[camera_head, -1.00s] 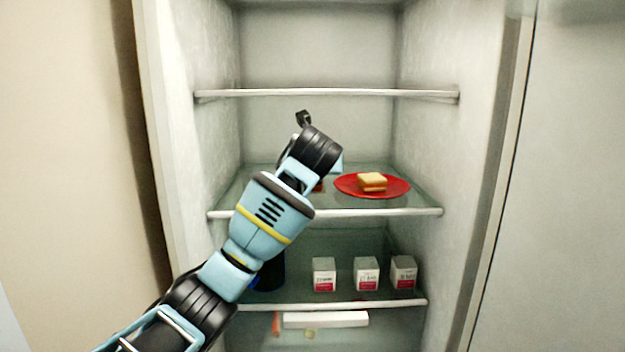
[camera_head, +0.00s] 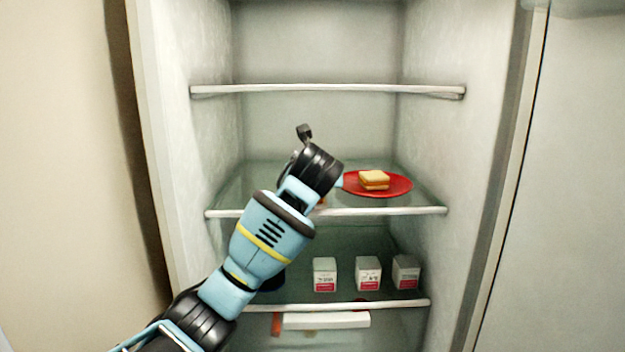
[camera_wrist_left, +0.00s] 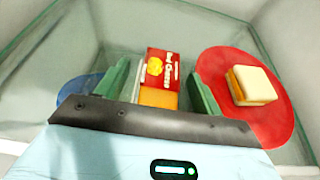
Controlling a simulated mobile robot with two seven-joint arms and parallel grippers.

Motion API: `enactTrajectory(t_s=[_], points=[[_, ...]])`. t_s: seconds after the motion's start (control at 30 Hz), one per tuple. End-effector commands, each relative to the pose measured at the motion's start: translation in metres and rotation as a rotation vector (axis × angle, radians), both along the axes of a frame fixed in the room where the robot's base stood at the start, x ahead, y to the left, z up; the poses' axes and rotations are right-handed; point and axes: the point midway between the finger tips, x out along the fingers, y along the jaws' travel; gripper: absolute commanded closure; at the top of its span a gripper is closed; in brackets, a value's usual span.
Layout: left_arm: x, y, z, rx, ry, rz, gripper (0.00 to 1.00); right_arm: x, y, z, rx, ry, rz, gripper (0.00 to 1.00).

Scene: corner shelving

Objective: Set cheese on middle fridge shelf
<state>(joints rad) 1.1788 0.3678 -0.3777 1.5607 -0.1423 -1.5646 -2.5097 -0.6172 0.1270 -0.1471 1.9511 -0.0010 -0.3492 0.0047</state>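The cheese is a box with a red and white label and an orange face. In the left wrist view the cheese box (camera_wrist_left: 164,66) lies between the two green fingers of my left gripper (camera_wrist_left: 157,72), with narrow gaps showing on both sides. The fingers look open around it. In the head view my left arm reaches over the middle glass shelf (camera_head: 415,210), and its wrist hides the fingers and nearly all of the cheese. The box appears to rest on that shelf, though its underside is hidden. My right gripper is not in view.
A red plate (camera_head: 402,188) with a sandwich (camera_head: 374,180) is close to the right of my left gripper on the middle shelf. The upper shelf (camera_head: 330,90) is empty. Several white cartons (camera_head: 325,275) stand on the lower shelf. Fridge walls bound both sides.

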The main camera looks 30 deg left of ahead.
Motion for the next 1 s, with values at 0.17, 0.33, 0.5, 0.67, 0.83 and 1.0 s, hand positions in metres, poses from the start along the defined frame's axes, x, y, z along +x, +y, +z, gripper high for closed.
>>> enactTrajectory(t_s=[0.17, 0.33, 0.5, 0.67, 0.83, 1.0], points=[[0.0, 0.0, 0.0, 0.0, 0.0, 0.0, 0.31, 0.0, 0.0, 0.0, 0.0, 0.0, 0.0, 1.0], [-0.002, -0.001, 0.002, 0.001, -0.001, 0.0, 0.31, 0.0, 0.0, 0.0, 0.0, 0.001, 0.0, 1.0], [-0.015, -0.009, 0.009, 0.003, -0.003, -0.001, 0.31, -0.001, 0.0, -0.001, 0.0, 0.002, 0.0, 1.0], [-0.04, -0.025, 0.022, 0.003, -0.005, -0.002, 0.31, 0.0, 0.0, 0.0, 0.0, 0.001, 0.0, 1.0], [-0.066, -0.041, 0.035, 0.002, -0.005, -0.002, 0.31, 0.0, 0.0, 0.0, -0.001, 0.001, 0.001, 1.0], [-0.085, -0.052, 0.043, 0.001, -0.003, -0.001, 0.31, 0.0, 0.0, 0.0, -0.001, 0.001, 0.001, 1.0]])
